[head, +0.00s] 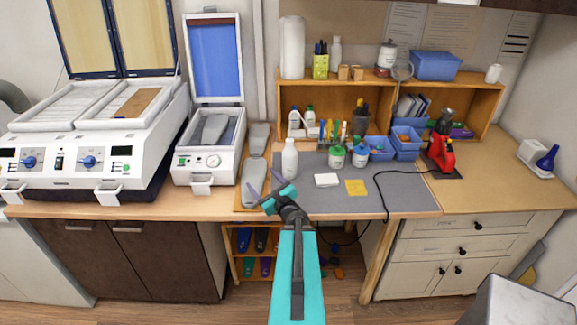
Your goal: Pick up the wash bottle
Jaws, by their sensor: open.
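A plain white bottle (290,160) with a narrow top stands upright on the grey mat (410,194), near the mat's left side. I cannot tell for sure that it is the wash bottle; smaller white bottles (294,120) stand in the shelf behind it. My gripper (264,182) has purple fingers spread apart with nothing between them. In the head view it shows in front of and to the left of the white bottle, over the bench's front part. It overlaps part of the grey foot forms in the picture.
Grey foot forms (257,138) lie left of the bottle, beside a white press with an open lid (214,58). A black cable crosses the mat.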

